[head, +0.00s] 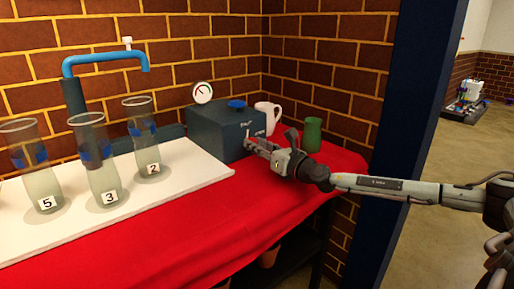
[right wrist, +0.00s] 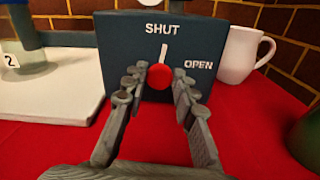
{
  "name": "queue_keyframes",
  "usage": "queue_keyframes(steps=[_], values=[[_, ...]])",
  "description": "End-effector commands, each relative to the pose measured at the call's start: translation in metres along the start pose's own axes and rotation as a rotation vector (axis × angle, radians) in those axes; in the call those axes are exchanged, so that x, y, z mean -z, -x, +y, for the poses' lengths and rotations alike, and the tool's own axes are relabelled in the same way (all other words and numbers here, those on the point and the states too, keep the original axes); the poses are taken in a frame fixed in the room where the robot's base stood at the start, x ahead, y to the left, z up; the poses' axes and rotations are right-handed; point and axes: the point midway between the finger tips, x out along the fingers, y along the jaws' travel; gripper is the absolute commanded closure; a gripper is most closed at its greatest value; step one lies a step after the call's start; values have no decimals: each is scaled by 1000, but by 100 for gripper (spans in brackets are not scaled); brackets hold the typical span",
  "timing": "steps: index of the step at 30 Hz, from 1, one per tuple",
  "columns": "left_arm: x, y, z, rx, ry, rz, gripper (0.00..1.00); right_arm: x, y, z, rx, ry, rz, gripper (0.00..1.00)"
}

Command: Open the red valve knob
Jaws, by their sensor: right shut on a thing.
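The red valve knob (right wrist: 160,77) is on the front of a dark blue box (right wrist: 115,45). The box also shows in the head view (head: 215,133). A white pointer above the knob points up, close to the word SHUT. The word OPEN is to the right of the knob. My right gripper (right wrist: 160,86) is shut on the red knob, with one finger on each side of it. In the head view my right gripper (head: 255,145) reaches the box front and the knob is hard to make out. My left gripper is not in view.
A white mug (right wrist: 238,54) stands right of the box, and a green cup (head: 312,135) is farther right. Glass vases (head: 101,178) with number labels stand on a white board (head: 190,190) at left. A gauge (head: 202,92) and blue knob (head: 236,104) top the box.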

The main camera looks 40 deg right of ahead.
Motion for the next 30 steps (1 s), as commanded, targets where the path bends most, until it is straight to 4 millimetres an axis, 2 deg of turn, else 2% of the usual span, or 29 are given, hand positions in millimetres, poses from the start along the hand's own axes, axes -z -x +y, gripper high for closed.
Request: queue_keyframes(steps=[12, 18, 24, 30], values=[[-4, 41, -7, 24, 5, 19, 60, 3, 0, -1, 0, -380, 0, 100], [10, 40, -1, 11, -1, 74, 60, 1, 0, -2, 1, -571, -1, 100], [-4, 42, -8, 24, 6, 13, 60, 0, 0, -2, 1, -762, -1, 100], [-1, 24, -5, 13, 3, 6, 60, 0, 0, -2, 1, -952, -1, 100]])
